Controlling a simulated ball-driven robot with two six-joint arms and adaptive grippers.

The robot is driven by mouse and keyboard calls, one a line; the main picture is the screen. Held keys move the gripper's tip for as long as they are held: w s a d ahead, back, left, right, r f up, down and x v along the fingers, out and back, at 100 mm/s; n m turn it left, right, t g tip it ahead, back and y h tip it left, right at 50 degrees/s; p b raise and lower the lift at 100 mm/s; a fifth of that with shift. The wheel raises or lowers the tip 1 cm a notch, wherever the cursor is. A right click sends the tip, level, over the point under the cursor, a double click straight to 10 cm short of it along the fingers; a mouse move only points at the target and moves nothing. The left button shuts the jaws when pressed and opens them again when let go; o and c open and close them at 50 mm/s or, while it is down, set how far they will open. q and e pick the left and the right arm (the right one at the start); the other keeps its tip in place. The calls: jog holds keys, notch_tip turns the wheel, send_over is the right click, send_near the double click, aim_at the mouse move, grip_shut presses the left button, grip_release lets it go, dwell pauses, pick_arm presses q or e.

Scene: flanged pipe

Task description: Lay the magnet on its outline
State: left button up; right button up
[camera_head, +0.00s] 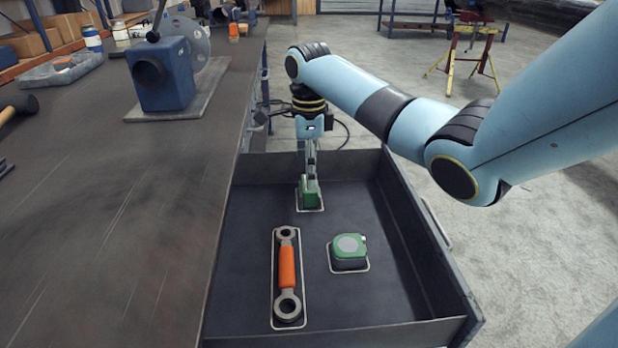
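The green magnet (310,199) is at the far end of the open drawer, inside a pale outline (311,210) on the drawer floor. It looks upright and at or very close to the floor; I cannot tell if a small gap remains. My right gripper (310,179) points straight down from above, with its fingers on the upper part of the magnet. The fingers look closed on it and hide part of its top. My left gripper is not in view.
In the drawer (392,325), an orange-handled wrench (287,268) and a green tape measure (348,248) lie within their own outlines. The drawer walls rise around them. The workbench (110,250) on the left carries a blue machine (163,85).

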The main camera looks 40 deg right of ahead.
notch_tip(320, 180, up, 6)
jog(key=shift+f+p, duration=0.25)
jog(key=shift+p, duration=0.25)
